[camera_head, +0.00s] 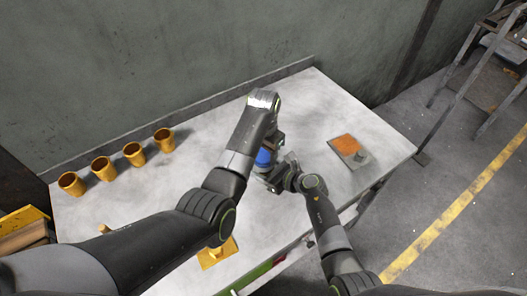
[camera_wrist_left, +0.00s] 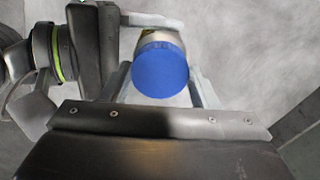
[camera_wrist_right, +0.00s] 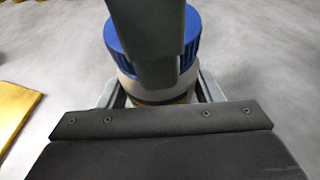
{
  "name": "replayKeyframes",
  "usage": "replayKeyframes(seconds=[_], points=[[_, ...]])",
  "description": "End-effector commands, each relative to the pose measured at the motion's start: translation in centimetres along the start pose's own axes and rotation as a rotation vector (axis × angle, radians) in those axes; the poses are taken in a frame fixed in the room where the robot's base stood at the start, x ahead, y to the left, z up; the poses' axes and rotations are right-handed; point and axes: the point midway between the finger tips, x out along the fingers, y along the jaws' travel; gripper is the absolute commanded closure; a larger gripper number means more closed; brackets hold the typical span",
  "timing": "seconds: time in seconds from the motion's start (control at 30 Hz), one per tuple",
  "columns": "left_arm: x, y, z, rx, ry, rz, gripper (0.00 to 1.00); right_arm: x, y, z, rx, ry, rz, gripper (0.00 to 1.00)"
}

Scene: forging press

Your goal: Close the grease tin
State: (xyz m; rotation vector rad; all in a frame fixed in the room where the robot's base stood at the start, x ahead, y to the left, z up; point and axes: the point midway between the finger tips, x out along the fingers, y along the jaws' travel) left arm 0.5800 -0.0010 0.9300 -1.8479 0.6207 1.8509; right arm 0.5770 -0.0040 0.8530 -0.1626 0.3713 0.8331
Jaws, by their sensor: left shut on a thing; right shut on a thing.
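The grease tin has a pale body (camera_wrist_right: 126,86) and a ribbed blue lid (camera_wrist_right: 117,42). In the head view the lid (camera_head: 263,157) shows partly between my two grippers, over the table's middle. My left gripper (camera_head: 270,150) reaches down from above and is shut on the lid; the left wrist view shows the lid's round top (camera_wrist_left: 160,70) between the fingers. My right gripper (camera_head: 277,174) is shut on the tin's body from the near side, below the lid. The lid sits on top of the body, upright; I cannot tell how tightly. A left finger hides part of it.
Several golden cups (camera_head: 133,153) stand in a row at the table's back left. A board with an orange patch (camera_head: 346,144) lies at the right. A yellow piece (camera_head: 217,254) lies near the front edge, partly behind my left arm. The table (camera_head: 330,100) is clear at the back right.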

Motion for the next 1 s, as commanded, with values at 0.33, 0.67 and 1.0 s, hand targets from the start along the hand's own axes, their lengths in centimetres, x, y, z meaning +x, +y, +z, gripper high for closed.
replayKeyframes(seconds=[0.33, 0.67, 1.0], points=[[-0.03, 0.03, -0.07, 0.555, 0.002, 0.0, 0.73, 0.03, 0.1, -0.01, 0.001, 0.0, 0.002, 1.0], [-0.02, 0.03, -0.08, 0.889, 0.002, 0.0, 0.73, 0.03, 0.1, 0.0, 0.001, 0.0, 0.002, 1.0], [0.01, 0.01, -0.04, 0.886, 0.001, 0.0, 0.24, 0.03, 0.08, 0.0, 0.001, 0.0, 0.002, 1.0]])
